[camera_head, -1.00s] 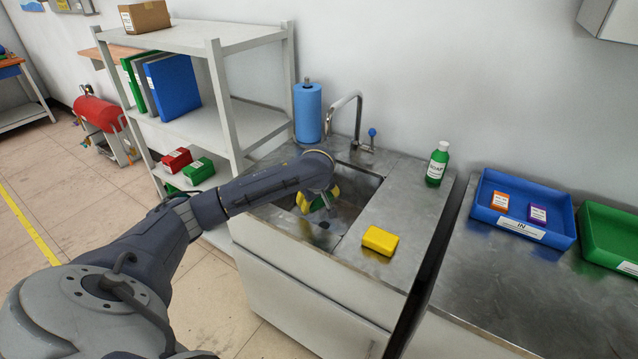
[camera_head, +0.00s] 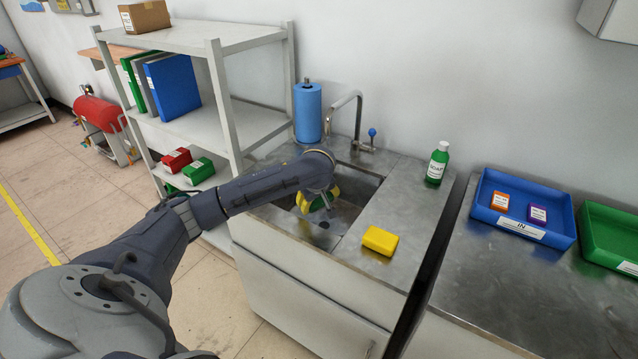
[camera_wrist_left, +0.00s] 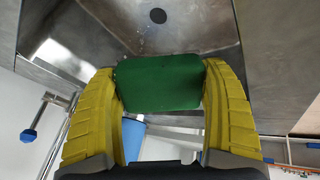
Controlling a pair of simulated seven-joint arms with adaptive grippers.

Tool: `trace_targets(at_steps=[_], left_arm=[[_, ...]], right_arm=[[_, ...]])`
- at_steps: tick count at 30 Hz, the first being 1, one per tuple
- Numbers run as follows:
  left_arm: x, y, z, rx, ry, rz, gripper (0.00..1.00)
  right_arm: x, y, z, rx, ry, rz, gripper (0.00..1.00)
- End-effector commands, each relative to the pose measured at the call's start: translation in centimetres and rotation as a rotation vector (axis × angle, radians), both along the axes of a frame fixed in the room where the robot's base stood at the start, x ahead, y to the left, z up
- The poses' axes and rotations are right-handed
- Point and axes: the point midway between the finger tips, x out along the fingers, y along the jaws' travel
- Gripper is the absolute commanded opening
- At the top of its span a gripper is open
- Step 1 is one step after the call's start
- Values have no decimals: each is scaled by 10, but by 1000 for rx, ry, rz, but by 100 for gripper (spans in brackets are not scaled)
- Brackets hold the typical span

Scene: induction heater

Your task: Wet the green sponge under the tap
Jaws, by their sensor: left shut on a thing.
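The green sponge (camera_wrist_left: 160,84) is held between the two yellow fingers of my left gripper (camera_wrist_left: 160,90), which is shut on it. In the head view my left gripper (camera_head: 318,201) is down in the sink basin (camera_head: 350,208), below and in front of the tap (camera_head: 346,100). My wrist hides most of the sponge there. The tap's blue-knobbed lever (camera_head: 372,133) stands right of the spout, and its knob also shows in the left wrist view (camera_wrist_left: 28,135). I cannot clearly tell whether water is running. My right gripper is not in view.
A yellow sponge (camera_head: 380,240) lies on the counter right of the basin. A green soap bottle (camera_head: 437,163) stands behind it. A blue paper roll (camera_head: 308,113) stands left of the tap. A blue tray (camera_head: 525,233) and a green tray (camera_head: 600,240) are further right.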

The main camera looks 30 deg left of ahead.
Motion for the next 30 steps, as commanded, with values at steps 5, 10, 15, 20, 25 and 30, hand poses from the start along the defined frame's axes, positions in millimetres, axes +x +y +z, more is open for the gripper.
trace_targets(at_steps=[5,10,15,20,25,30], left_arm=[[-10,-6,10,0,-2,-3,55],[-19,-12,19,1,-2,-1,55],[-28,-18,28,1,-2,-2,55],[-35,-22,35,0,-2,-1,55],[-39,-24,37,1,-1,0,55],[-40,-24,37,1,-1,0,55]], right_arm=[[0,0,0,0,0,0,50],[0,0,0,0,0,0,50],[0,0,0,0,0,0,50],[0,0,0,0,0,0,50],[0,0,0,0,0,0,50],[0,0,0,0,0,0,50]])
